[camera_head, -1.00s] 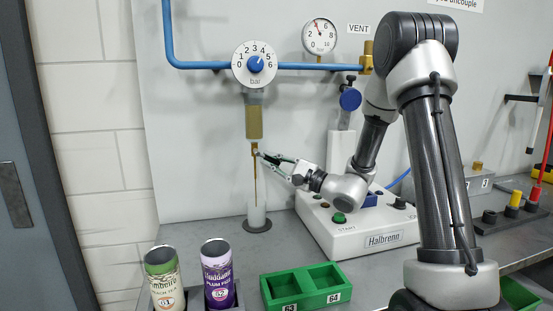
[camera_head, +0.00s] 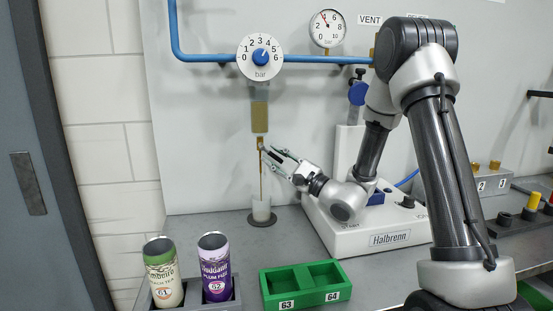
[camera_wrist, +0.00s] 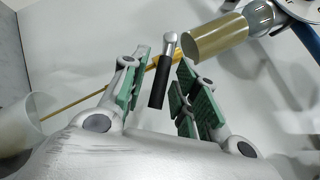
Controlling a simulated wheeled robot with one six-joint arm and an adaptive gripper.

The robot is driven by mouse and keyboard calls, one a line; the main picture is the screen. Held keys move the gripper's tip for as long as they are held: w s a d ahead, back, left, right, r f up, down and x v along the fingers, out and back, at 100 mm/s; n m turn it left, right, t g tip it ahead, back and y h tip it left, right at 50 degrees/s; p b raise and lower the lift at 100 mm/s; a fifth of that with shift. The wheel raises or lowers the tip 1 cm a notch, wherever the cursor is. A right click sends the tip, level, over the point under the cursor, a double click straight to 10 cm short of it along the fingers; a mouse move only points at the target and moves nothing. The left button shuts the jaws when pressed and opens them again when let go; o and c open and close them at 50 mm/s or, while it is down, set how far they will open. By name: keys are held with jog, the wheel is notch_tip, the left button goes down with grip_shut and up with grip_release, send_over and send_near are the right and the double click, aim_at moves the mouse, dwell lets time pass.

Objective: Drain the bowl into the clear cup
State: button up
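The bowl (camera_head: 259,117) hangs under the regulator and holds amber liquid. A brass drain valve (camera_head: 261,144) sits below it. A thin amber line (camera_head: 261,180) runs from the valve into the clear cup (camera_head: 261,209); I cannot tell whether it is a stream or a tube. The cup stands upright on a dark round base, and its liquid level is unclear. My gripper (camera_wrist: 165,92) is open, its green-padded fingers on either side of a black lever handle (camera_wrist: 158,87) with a silver end. In the head view my gripper (camera_head: 270,154) is beside the valve.
A regulator dial (camera_head: 260,57) and a pressure gauge (camera_head: 328,28) are on the wall. The white Halbrenn machine (camera_head: 385,238) stands right of the cup. Two cans (camera_head: 215,270) stand in a grey holder at front left, beside a green tray (camera_head: 305,286).

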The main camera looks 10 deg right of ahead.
jog(key=shift+s+d+f, duration=0.2)
jog(key=shift+s+d, duration=0.15)
jog(key=s+d, duration=0.9)
jog(key=s, duration=0.1)
jog(key=shift+d+f, duration=0.15)
jog(key=shift+f, duration=0.15)
jog(key=shift+s, duration=0.1)
